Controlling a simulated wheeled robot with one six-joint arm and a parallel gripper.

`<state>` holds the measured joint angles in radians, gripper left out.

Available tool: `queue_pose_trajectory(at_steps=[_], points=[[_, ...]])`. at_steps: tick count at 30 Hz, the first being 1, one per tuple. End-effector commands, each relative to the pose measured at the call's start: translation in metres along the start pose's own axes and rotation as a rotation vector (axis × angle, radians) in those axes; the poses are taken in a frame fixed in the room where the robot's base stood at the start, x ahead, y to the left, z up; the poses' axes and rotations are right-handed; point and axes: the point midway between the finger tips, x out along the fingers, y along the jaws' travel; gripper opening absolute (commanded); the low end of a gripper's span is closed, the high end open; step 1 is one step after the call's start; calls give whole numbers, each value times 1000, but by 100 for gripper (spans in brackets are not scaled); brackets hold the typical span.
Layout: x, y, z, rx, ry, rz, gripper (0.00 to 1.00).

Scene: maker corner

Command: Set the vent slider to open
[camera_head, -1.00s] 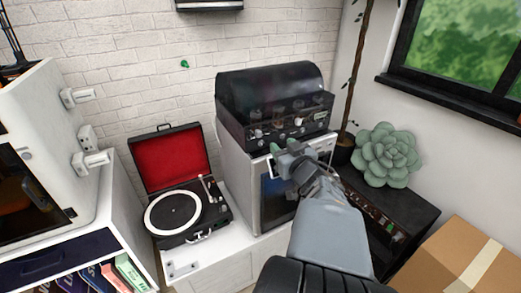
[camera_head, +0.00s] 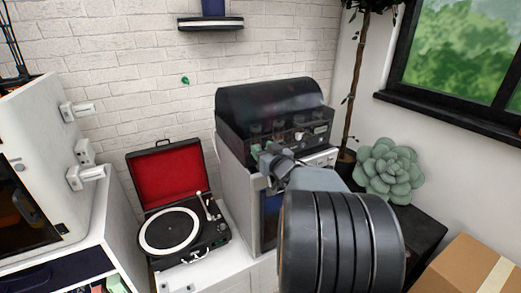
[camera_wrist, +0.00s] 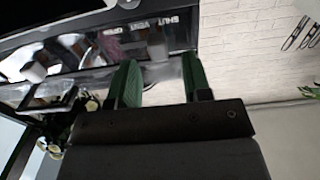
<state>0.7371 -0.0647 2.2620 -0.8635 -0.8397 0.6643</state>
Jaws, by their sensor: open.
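The black appliance with a dark domed top (camera_head: 270,100) stands on a white cabinet in the head view. In the wrist view its front panel (camera_wrist: 90,52) appears upside down, with the labels SHUT, VENT and OPEN. A slider knob (camera_wrist: 157,45) stands by these labels, nearer the SHUT end than the OPEN end. My gripper (camera_head: 264,153) is in front of the lower front of the appliance. In the wrist view its two green fingers (camera_wrist: 160,80) are open and apart, with nothing between them, just short of the panel. In the head view my arm hides part of the front.
A record player with a red-lined lid (camera_head: 170,180) stands on the lower white unit to the left. A succulent (camera_head: 386,170) and a cardboard box (camera_head: 470,268) are to the right. A wall shelf (camera_head: 210,24) hangs above.

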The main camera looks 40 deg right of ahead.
Motion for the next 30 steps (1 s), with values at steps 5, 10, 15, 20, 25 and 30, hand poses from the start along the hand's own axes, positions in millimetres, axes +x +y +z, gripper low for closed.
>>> queue_pose_trajectory(at_steps=[5,10,15,20,25,30], points=[[12,0,0,-1,0,-1,45],[15,0,0,-1,0,0,45],[15,0,0,-1,0,0,45],[15,0,0,-1,0,0,32],[15,0,0,-1,0,0,16],[15,0,0,-1,0,0,0]])
